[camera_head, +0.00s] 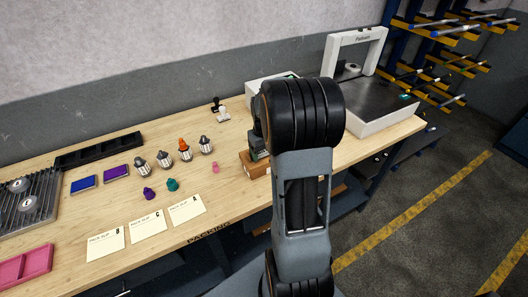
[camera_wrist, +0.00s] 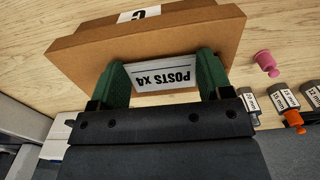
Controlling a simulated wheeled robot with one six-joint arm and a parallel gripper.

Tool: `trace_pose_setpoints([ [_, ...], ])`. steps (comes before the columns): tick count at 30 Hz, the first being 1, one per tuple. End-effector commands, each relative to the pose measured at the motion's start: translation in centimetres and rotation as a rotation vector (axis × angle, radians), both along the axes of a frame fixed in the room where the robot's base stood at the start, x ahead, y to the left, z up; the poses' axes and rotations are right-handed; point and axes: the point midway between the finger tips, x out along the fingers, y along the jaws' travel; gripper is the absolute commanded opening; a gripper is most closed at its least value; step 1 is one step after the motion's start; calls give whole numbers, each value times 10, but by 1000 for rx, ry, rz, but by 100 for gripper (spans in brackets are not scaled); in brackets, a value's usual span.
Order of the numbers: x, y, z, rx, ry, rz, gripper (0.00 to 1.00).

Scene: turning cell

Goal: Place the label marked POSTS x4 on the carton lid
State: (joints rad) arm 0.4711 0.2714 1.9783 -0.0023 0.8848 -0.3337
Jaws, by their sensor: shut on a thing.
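My gripper (camera_wrist: 164,74) has green fingers and is shut on the label marked POSTS x4 (camera_wrist: 162,78), a white card that reads upside down in the wrist view. The brown carton (camera_wrist: 200,25) is just beyond the fingertips, with a white tag marked C (camera_wrist: 138,14) on it. I cannot tell whether the label touches the carton. In the head view, the carton (camera_head: 251,166) stands on the bench, partly hidden behind my arm. My gripper (camera_head: 258,152) shows there only in part, at the carton, and the label is hidden.
Several small bottles (camera_head: 164,160) and coloured pegs (camera_head: 172,185) stand left of the carton. Pack slips (camera_head: 187,209) lie along the bench's front edge. A stamp (camera_head: 222,113) stands behind.

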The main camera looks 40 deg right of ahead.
Motion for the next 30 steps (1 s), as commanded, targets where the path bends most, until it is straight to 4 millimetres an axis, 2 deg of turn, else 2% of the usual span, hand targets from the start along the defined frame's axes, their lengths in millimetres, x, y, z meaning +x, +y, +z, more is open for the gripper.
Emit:
trace_pose_setpoints([
  [1, -2, 1, -8, 4, 9, 1, 47],
  [11, -3, 1, -17, 6, 13, 1, 47],
  [12, -3, 1, -18, 5, 13, 1, 76],
  [17, -3, 1, -17, 5, 12, 1, 92],
  [23, -2, 2, 1, 5, 11, 2, 98],
  [30, -1, 1, 51, 2, 4, 1, 98],
])
